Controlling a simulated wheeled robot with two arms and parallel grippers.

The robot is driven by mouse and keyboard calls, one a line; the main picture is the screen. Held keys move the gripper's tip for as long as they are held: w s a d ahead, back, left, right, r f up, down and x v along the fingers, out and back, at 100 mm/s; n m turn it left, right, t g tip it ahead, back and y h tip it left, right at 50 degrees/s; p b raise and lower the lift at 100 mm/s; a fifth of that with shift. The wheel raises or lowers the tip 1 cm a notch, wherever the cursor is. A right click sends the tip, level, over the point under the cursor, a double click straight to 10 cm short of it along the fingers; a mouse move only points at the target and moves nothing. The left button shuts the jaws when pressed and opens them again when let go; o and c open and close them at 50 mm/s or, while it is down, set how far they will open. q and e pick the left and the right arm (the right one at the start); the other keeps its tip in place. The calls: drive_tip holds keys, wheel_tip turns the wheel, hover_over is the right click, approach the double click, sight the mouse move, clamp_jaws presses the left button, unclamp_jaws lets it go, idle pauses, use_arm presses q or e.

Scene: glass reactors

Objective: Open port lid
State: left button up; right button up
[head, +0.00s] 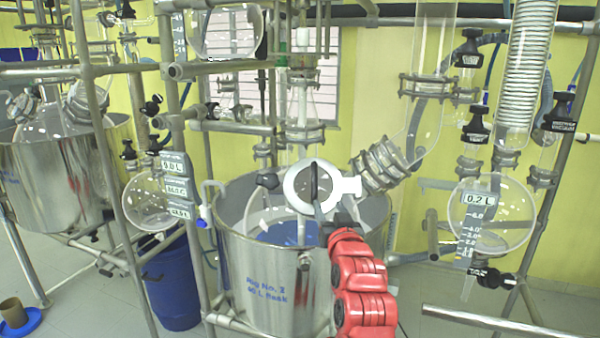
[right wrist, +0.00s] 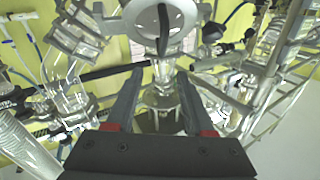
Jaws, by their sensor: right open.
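The port lid (head: 296,188) is a pale round disc with a dark upright bar handle (head: 314,181) across its face. It sits above the steel vessel in the middle of the head view. In the right wrist view the lid (right wrist: 186,20) is at the top, with its dark handle (right wrist: 163,32) hanging down its middle. My right gripper (right wrist: 158,78) is open and empty, its two fingers spread below the handle in that view. In the head view the right gripper (head: 329,214) is just in front of the lid's lower part; whether it touches is unclear. My left gripper is not in view.
The steel vessel (head: 262,285) stands below the lid. Glass tubing (head: 385,165) with clamps rises at right of the lid. A round glass flask (head: 495,215) hangs farther right. Metal frame posts (head: 190,235) stand at left, near a blue drum (head: 172,300).

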sight(314, 178)
drive_tip(key=shift+g, duration=0.3)
drive_tip(key=w+a+p, duration=0.1)
drive_tip(key=w+p, duration=0.1)
drive_tip(key=w, duration=0.3)
drive_tip(key=w+a+p, duration=0.1)
drive_tip(key=w+p, duration=0.1)
drive_tip(key=w, duration=0.3)
drive_tip(key=w+a+p, duration=0.1)
drive_tip(key=w+p, duration=0.1)
drive_tip(key=w, duration=0.3)
drive_tip(key=shift+w+a+r+p, duration=0.2)
drive_tip(key=shift+a+r+p, duration=0.05)
drive_tip(key=shift+r+p, duration=0.15)
drive_tip(key=shift+w+f, duration=0.15)
drive_tip(key=shift+w, duration=0.55)
clamp_jaws()
idle(0.4)
